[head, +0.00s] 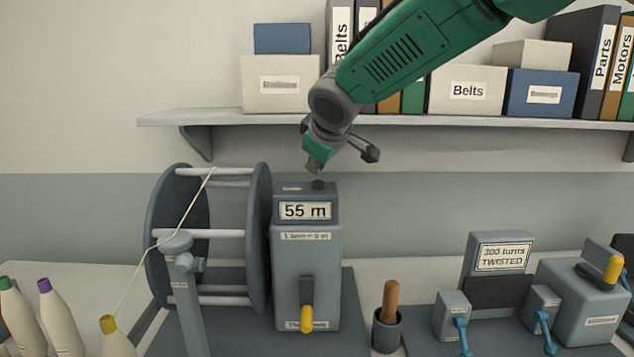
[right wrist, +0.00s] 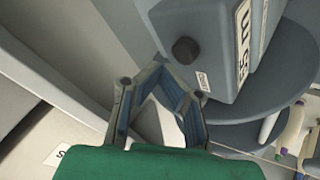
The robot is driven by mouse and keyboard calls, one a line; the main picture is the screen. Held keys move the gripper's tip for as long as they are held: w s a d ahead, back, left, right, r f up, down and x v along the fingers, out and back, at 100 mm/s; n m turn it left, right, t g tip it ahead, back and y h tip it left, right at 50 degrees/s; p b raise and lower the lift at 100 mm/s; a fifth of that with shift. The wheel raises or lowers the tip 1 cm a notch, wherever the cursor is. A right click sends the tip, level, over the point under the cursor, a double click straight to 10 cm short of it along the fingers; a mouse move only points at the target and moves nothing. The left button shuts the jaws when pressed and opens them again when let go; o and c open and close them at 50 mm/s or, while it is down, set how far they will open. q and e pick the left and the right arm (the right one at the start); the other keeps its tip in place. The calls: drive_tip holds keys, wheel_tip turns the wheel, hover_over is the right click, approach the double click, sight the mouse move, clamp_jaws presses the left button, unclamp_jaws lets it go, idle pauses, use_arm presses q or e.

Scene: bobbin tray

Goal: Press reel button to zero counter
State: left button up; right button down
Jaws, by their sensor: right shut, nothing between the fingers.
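The reel counter (head: 308,258) is a grey box that reads "55 m", with a yellow-handled crank on its front. A small dark button (head: 318,184) sits on its top; in the right wrist view the round black button (right wrist: 185,50) shows clear of the fingers. My right gripper (head: 314,167) points down just above the button, shut and empty. In the right wrist view its fingers (right wrist: 178,82) lie below and left of the button. The head view shows a very small gap between fingertips and button. My left gripper is not in view.
A large reel (head: 260,238) with a cream thread stands left of the counter. A shelf (head: 410,122) with boxes and binders runs behind my right arm. A cup (head: 387,331) with a wooden handle and a twist-counting device (head: 590,302) stand to the right.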

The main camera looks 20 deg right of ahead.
sight(318, 181)
drive_tip(key=shift+f, duration=0.35)
drive_tip(key=shift+s+d+f+b, duration=0.1)
drive_tip(key=shift+f+b, duration=0.4)
drive_tip(key=shift+f, duration=0.1)
idle(0.7)
drive_tip(key=shift+r, duration=0.1)
drive_tip(key=shift+r+p, duration=0.9)
drive_tip(key=shift+p, duration=0.05)
wheel_tip(318, 181, up, 5)
drive_tip(key=p, duration=0.4)
drive_tip(key=shift+r+p, duration=0.1)
drive_tip(key=shift+p, duration=0.3)
